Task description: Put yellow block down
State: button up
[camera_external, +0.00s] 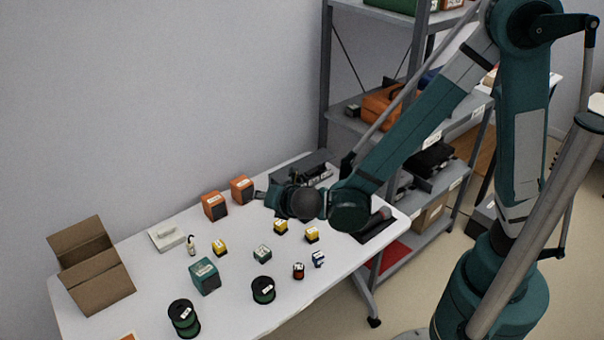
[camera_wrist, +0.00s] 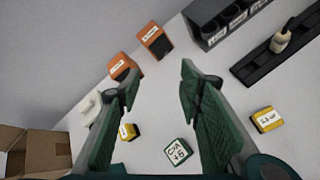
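Several small yellow blocks with white labels rest on the white table (camera_external: 240,303): one at left (camera_external: 220,247), one in the middle (camera_external: 281,226) and one at right (camera_external: 312,234). In the wrist view, one yellow block (camera_wrist: 128,131) shows beside the left finger, and another yellow block (camera_wrist: 266,118) lies right of the right finger. My gripper (camera_wrist: 160,76) is open, its fingers wide apart with nothing held between them. In the external view my gripper (camera_external: 264,196) is above the table near the orange boxes, with its fingertips hard to make out.
A small green block (camera_external: 263,253), a larger green box (camera_external: 204,276) and dark spools (camera_external: 183,318) stand on the table. Two orange boxes (camera_external: 214,206) are at the back. An open cardboard box (camera_external: 92,266) is at left. A grey shelf (camera_external: 327,100) stands behind.

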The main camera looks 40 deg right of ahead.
jog(key=s+d+r+m+g, duration=0.1)
jog(key=s+d+r+m, duration=0.35)
jog(key=d, duration=0.65)
jog(key=s+d+r+m+g, duration=0.15)
jog(key=d+r+m, duration=0.35)
jog(key=d+m, duration=0.5)
jog(key=s+d+r+m+y, duration=0.1)
jog(key=s+d+r+m, duration=0.3)
jog(key=s+d+m, duration=0.8)
jog(key=shift+s+d+m+g+y, duration=0.35)
jog(key=shift+s+d+g, duration=0.1)
jog(key=shift+s+d, duration=1.75)
jog(key=shift+o, duration=0.7)
jog(key=shift+w+a+r, duration=0.1)
jog(key=shift+w+r, duration=0.05)
